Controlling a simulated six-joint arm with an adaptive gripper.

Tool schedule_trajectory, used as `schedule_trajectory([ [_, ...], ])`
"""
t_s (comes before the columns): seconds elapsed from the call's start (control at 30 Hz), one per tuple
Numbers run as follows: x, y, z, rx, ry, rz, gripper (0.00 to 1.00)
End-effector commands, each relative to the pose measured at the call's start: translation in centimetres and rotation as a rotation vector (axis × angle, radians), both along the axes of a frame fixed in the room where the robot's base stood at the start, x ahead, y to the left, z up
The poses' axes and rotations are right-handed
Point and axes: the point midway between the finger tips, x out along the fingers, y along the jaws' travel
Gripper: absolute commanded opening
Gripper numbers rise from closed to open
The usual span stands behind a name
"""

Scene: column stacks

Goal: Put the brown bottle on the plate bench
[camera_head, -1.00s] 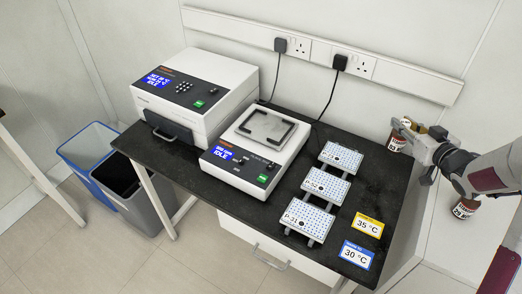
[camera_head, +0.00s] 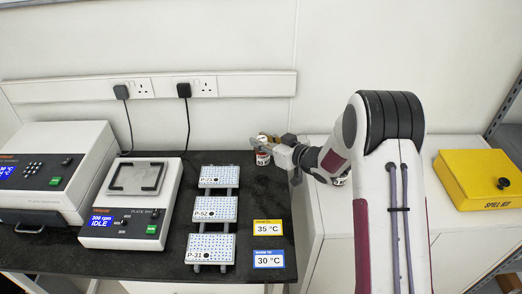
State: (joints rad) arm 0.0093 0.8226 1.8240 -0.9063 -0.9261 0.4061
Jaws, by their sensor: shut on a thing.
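My gripper (camera_head: 268,145) is shut on a brown bottle (camera_head: 263,158) with a white and red label. The bottle looks upright, at the back right corner of the dark-topped plate bench (camera_head: 265,190). I cannot tell whether its base touches the bench top. The gripper fingers hide its upper part. A second labelled bottle (camera_head: 339,181) stands on the white cabinet to the right, mostly hidden behind my arm.
Three well plates (camera_head: 213,209) on racks stand mid-bench, left of the yellow 35 °C card (camera_head: 268,228) and blue 30 °C card (camera_head: 268,259). A shaker (camera_head: 130,205) and a larger instrument (camera_head: 55,165) stand farther left. A yellow spill kit (camera_head: 482,180) sits far right.

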Motion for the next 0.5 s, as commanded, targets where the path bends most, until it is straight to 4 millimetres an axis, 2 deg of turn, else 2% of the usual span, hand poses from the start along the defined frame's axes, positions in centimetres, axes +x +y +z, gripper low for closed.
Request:
schedule_trajectory([
  [0.5, 0.04, 0.0, -0.68, 0.001, -0.002, 0.0, 0.0],
])
